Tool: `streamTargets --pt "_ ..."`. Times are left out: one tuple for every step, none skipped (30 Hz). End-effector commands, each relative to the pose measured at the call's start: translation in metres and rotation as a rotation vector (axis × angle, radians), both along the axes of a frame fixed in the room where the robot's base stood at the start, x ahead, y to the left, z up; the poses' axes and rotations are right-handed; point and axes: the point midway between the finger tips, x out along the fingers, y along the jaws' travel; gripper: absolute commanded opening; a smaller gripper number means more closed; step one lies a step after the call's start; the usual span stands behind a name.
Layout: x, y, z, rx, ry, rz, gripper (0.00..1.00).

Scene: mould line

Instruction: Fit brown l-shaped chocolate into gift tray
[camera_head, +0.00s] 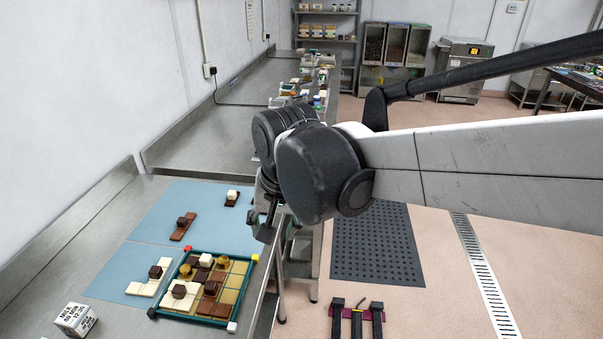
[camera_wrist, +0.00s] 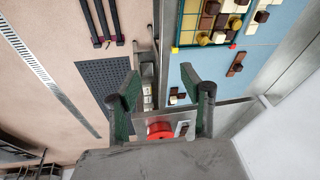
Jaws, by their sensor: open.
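The gift tray (camera_head: 210,316) has a dark green frame and stands on the near bench, partly filled with brown, white and gold pieces. A brown chocolate with a dark knob (camera_head: 182,229) lies on the blue mat behind it; it also shows in the wrist view (camera_wrist: 236,64). A smaller brown piece with a white knob (camera_head: 231,198) lies farther back, close to my arm. I cannot tell clearly which is L-shaped. My gripper (camera_wrist: 165,98) is open and empty, its two fingers wide apart. It is above the bench's right edge, apart from the pieces.
A white piece with a brown knob (camera_head: 150,281) lies left of the tray. A white milk box (camera_head: 75,319) stands at the front left. The blue mat (camera_head: 130,257) has free room.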

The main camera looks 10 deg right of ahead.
Motion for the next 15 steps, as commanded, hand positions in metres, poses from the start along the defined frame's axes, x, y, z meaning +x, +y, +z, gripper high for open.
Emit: streamTargets --pt "-0.008 -0.016 0.004 -0.003 -0.026 0.005 0.42" --pt "-0.012 -0.024 0.005 -0.006 -0.044 0.013 0.42" --pt "-0.018 -0.034 0.008 -0.01 -0.066 0.024 0.42" --pt "-0.022 -0.042 0.009 -0.013 -0.084 0.03 0.42" --pt "-0.027 -0.049 0.01 -0.018 -0.101 0.039 0.42" --pt "-0.032 -0.059 0.012 -0.025 -0.124 0.049 0.42" --pt "-0.037 -0.066 0.013 -0.031 -0.141 0.057 0.42" --pt "-0.042 -0.073 0.013 -0.038 -0.158 0.064 0.42" --pt "-0.048 -0.081 0.014 -0.048 -0.181 0.074 0.42" --pt "-0.052 -0.088 0.014 -0.056 -0.197 0.079 0.42" --pt "-0.057 -0.094 0.013 -0.064 -0.214 0.087 0.42" --pt "-0.063 -0.102 0.013 -0.076 -0.236 0.095 0.42" --pt "-0.068 -0.108 0.013 -0.086 -0.252 0.104 0.42" --pt "-0.072 -0.113 0.012 -0.095 -0.266 0.109 0.42" --pt "-0.077 -0.119 0.011 -0.108 -0.285 0.116 0.42"
